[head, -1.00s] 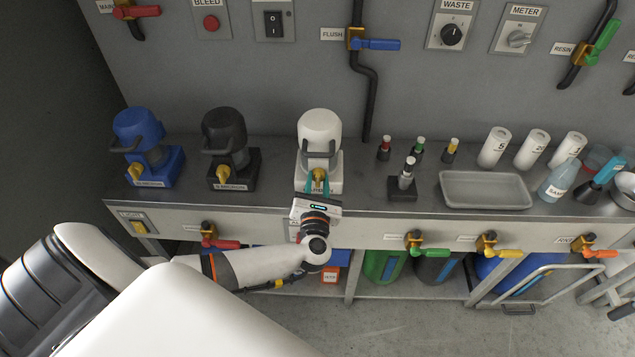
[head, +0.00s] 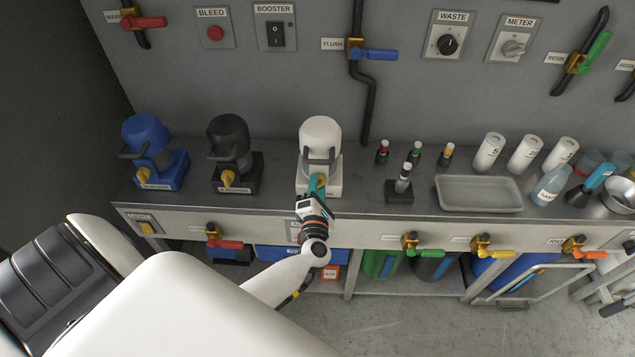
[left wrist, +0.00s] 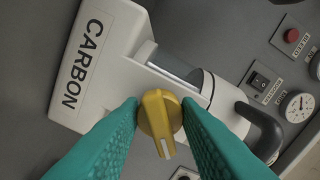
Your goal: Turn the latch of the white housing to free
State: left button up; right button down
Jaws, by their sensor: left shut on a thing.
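The white housing (head: 320,133) stands on the bench, with a dark handle across its front. In the left wrist view its white base (left wrist: 118,50) reads CARBON. Its yellow latch (left wrist: 158,118) is a small knob with a lever and a pale mark at the lever's tip. My left gripper (head: 317,184) is at the front of the housing, rolled over to one side. In the left wrist view its teal fingers are shut on the latch, one on each side. In the head view the gripper partly hides the latch. My right gripper is in neither view.
A black housing (head: 229,143) and a blue housing (head: 146,137) stand to the left on the bench (head: 283,165). To the right are small capped vials, a grey tray (head: 478,193) and white cylinders (head: 525,153). Valves with coloured levers line the bench front.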

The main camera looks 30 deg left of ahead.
pick_arm(q)
jog(key=m+p, duration=0.2)
jog(key=m, duration=0.2)
jog(key=shift+r+m, duration=0.1)
jog(key=shift+m, duration=0.2)
jog(key=shift+m+p, duration=0.95)
jog(key=shift+m, duration=0.95)
jog(key=o, duration=1)
jog(key=shift+b+v, duration=1.15)
jog(key=shift+v, duration=4.85)
